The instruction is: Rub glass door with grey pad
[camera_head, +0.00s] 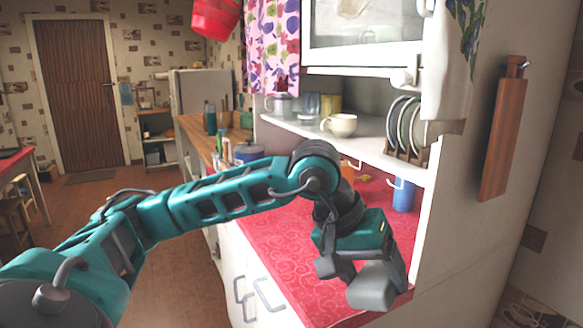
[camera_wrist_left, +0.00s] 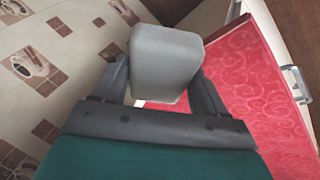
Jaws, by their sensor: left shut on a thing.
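My left gripper (camera_head: 363,275) is shut on a grey pad (camera_head: 371,287), a light block with rounded edges. It holds the pad over the near right corner of the red counter, beside the cabinet's side wall. The left wrist view shows the grey pad (camera_wrist_left: 163,62) between the two fingers of the left gripper (camera_wrist_left: 165,85). The glass door (camera_head: 362,22) is at the top of the head view, above the shelf, well above and apart from the pad. Its upper part is out of the picture. My right gripper is not in view.
The red counter (camera_head: 290,250) lies under the shelf (camera_head: 350,140). A cream cup (camera_head: 340,125) and several plates (camera_head: 407,125) in a rack stand on the shelf. A wooden board (camera_head: 503,135) hangs on the cabinet side. A patterned curtain (camera_head: 272,45) hangs left of the door.

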